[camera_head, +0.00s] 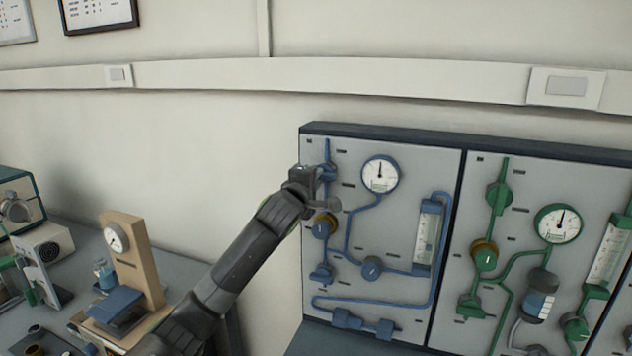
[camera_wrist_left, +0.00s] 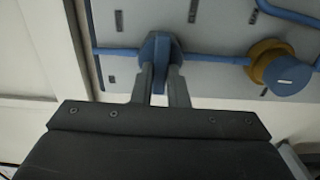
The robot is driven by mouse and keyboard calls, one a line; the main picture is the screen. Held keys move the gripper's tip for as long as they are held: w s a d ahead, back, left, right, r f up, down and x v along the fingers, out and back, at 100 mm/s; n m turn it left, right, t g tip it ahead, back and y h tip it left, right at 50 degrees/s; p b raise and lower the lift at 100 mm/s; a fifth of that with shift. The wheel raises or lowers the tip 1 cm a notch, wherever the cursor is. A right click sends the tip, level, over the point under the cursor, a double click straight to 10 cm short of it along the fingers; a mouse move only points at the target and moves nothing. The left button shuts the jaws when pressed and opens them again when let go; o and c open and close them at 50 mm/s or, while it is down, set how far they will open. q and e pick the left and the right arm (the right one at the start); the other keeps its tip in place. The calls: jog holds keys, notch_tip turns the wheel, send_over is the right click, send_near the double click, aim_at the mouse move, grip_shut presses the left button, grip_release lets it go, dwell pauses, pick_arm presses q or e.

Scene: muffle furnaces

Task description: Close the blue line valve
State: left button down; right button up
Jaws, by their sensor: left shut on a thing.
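The blue line runs over the left panel, and its topmost valve handle (camera_head: 327,174) is at the panel's upper left. My left gripper (camera_head: 318,174) is at this valve. In the left wrist view the two fingers of my left gripper (camera_wrist_left: 160,78) are shut on the blue valve handle (camera_wrist_left: 160,48), one finger on each side. The blue pipe passes to both sides of the handle. Part of the valve is hidden behind my gripper in the head view. My right gripper is not in view.
A blue knob with a brass ring (camera_head: 325,225) sits below the valve, near my arm. A blue-rimmed gauge (camera_head: 380,174) is to the right. The green line panel (camera_head: 520,190) stands further right. A bench with a wooden gauge stand (camera_head: 133,255) is at left.

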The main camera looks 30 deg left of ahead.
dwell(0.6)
pick_arm(q)
jog(key=c, duration=1.4)
grip_release()
jog(key=shift+c, duration=0.2)
jog(key=shift+s, duration=0.1)
jog(key=b+v, duration=0.4)
jog(key=v, duration=1.3)
jog(key=shift+s, duration=0.15)
jog(key=shift+a+f, duration=0.1)
